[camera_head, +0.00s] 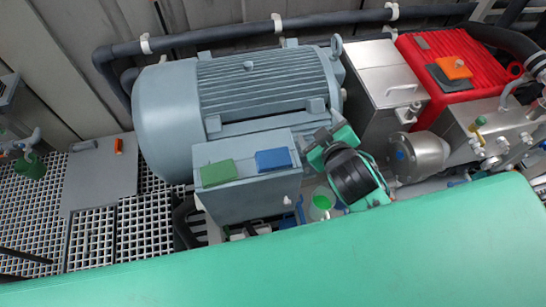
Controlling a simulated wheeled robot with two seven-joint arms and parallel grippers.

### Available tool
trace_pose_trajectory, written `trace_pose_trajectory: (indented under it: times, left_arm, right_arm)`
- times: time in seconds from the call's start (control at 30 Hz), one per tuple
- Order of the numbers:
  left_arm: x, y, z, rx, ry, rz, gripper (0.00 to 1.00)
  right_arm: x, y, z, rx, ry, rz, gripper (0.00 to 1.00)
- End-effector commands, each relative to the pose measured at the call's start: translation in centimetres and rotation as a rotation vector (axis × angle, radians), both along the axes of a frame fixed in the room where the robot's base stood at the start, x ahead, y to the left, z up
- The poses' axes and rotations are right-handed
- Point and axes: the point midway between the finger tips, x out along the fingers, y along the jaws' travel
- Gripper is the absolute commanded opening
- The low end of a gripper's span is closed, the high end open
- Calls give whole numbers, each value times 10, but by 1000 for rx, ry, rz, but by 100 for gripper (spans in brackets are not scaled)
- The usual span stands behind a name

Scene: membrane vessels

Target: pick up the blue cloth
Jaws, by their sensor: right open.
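The blue cloth (274,160) is a small, flat, folded rectangle. It lies on the right part of the top of a grey box (250,195) in front of a large grey motor. A green cloth (218,173) lies to its left on the same box top, with a small gap between them. My right gripper (318,146) is just right of the blue cloth and appears apart from it. It is open and seems to hold nothing; its wrist partly hides the view behind it. My left gripper is not in view.
The grey motor (260,95) stands close behind the box. A steel cabinet (388,85) and a red unit (455,60) with an orange cloth (454,68) stand at the right. A green cup (321,204) is below my right gripper. Grating floor (30,220) is at the left.

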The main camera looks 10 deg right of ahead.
Motion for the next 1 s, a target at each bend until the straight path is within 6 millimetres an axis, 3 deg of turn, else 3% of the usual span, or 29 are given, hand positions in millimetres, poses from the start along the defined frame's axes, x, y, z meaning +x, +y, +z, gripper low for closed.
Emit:
trace_pose_trajectory:
  times: [0.1,0.23,0.4,0.5,0.63,0.77,0.87,1.0]
  left_arm:
    - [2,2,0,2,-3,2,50]
    - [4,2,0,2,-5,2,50]
    - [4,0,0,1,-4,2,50]
    - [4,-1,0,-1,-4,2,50]
    - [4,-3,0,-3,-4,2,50]
    - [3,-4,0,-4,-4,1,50]
    - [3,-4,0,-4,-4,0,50]
    - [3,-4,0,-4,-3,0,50]
  right_arm:
    - [31,21,58,-120,-257,110,82]
    - [48,56,124,-286,-568,263,82]
    - [38,118,193,-552,-988,509,82]
    - [18,154,213,-725,-1214,671,82]
    - [-13,193,213,-965,-1476,906,82]
    - [-39,214,185,-1224,-1686,1174,82]
    - [-49,214,150,-1430,-1796,1409,82]
    - [-45,187,95,-1721,-1853,1785,82]
